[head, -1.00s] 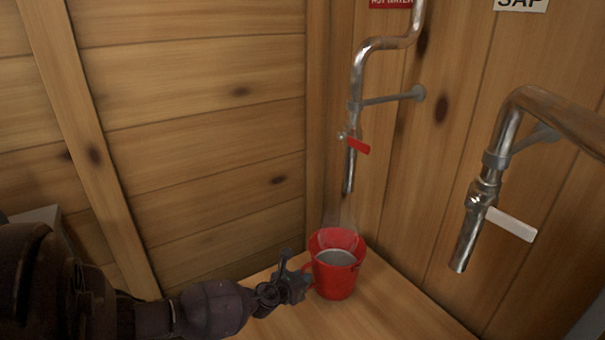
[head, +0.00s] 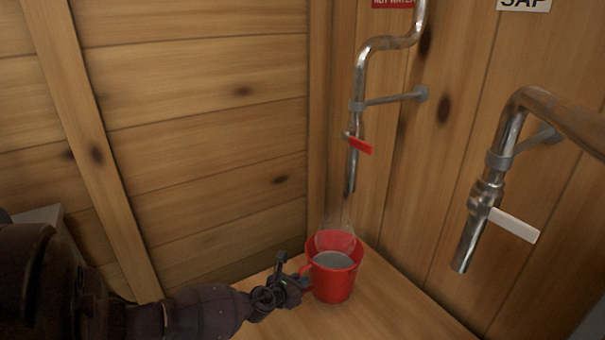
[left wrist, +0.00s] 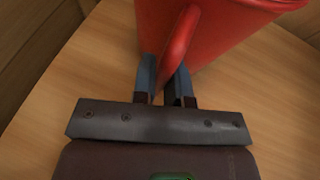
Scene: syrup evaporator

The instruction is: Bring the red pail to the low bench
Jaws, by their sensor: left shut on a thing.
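The red pail (head: 331,285) stands upright on a wooden surface in the corner, below the hot water pipe. It holds greyish liquid, and faint steam rises above it. My left gripper (head: 299,282) reaches in from the left and is at the pail's side handle. In the left wrist view the two fingers of the left gripper (left wrist: 164,84) are closed around the red handle (left wrist: 178,45), with the pail's wall (left wrist: 225,30) just beyond. The low bench cannot be made out for certain in these views. My right gripper is not in view.
The hot water pipe (head: 357,120) with a red lever (head: 360,146) hangs above the pail. The sap pipe (head: 492,170) with a white lever (head: 514,225) hangs at the right. Plank walls close in behind. The wooden surface (head: 400,305) is clear right of the pail.

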